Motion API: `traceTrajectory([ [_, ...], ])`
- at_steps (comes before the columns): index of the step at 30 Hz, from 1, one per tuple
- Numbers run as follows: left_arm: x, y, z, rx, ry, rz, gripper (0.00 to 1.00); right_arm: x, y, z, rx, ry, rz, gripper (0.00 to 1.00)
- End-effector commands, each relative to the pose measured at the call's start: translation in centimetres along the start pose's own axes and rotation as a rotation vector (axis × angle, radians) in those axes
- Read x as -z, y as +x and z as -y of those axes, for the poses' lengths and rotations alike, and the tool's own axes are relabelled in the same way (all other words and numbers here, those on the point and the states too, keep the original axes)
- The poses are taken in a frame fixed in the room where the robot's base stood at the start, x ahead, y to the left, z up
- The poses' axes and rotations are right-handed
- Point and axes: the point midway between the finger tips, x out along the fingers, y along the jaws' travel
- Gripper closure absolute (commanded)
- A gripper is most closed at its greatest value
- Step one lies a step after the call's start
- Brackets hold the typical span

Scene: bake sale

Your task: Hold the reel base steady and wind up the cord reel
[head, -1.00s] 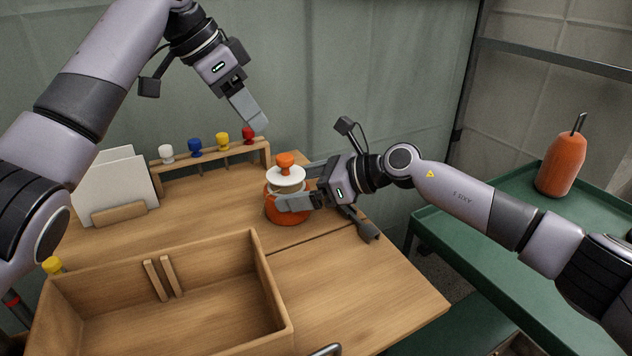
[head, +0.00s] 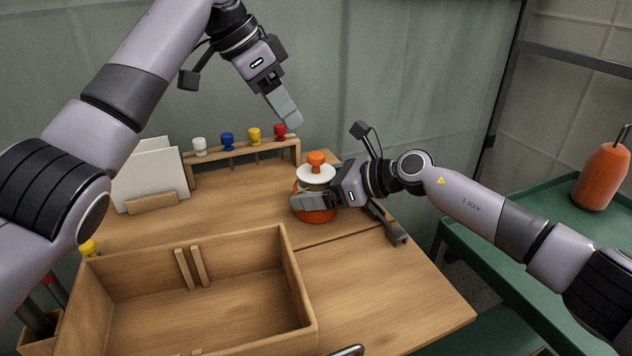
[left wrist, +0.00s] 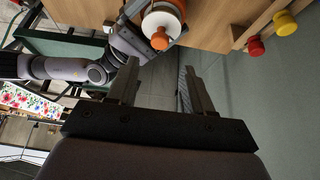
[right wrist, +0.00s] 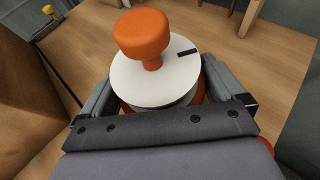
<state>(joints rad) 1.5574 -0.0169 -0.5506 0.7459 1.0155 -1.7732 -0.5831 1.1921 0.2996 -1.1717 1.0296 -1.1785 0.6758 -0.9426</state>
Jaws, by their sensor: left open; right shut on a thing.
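The cord reel stands upright near the back right of the wooden table. It has an orange base (head: 317,215), a white disc (head: 316,175) on top and an orange knob (head: 317,158) above that. In the right wrist view the white disc (right wrist: 140,78) bears a dark mark, and the orange knob (right wrist: 141,34) is free. My right gripper (head: 312,202) is shut on the reel, its fingers on either side below the disc. My left gripper (head: 290,115) is open and empty, in the air above and left of the reel. The reel's knob (left wrist: 160,40) also shows in the left wrist view.
White cards (head: 150,178) stand at the back left. An open wooden box (head: 292,290) fills the front left. A green cart (head: 560,222) with an orange bottle (head: 601,178) is at the right.

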Motion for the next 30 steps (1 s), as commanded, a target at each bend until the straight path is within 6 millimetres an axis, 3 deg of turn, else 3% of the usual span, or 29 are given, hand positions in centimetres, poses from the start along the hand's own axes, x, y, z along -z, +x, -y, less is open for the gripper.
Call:
traceTrajectory([
  [4,0.2,-0.5,0.7,0.052,-0.020,-0.004,0.44,0.0,0.0,0.0,0.000,0.001,0.000,0.42],
  [8,1.0,-2.1,2.8,0.212,-0.079,-0.025,0.44,0.0,0.0,0.0,0.000,0.001,0.000,0.42],
  [12,2.4,-5.0,5.8,0.464,-0.156,-0.099,0.44,0.0,0.0,0.0,0.000,0.001,0.000,0.42],
  [18,4.8,-9.4,8.6,0.772,-0.196,-0.276,0.44,0.0,0.0,0.0,0.000,0.001,0.000,0.42],
  [24,7.2,-12.5,9.2,0.952,-0.153,-0.488,0.44,0.0,0.0,0.0,0.000,0.001,0.000,0.42],
  [30,8.5,-13.2,8.3,0.988,-0.056,-0.680,0.44,0.0,0.0,0.0,0.000,0.001,0.000,0.42],
])
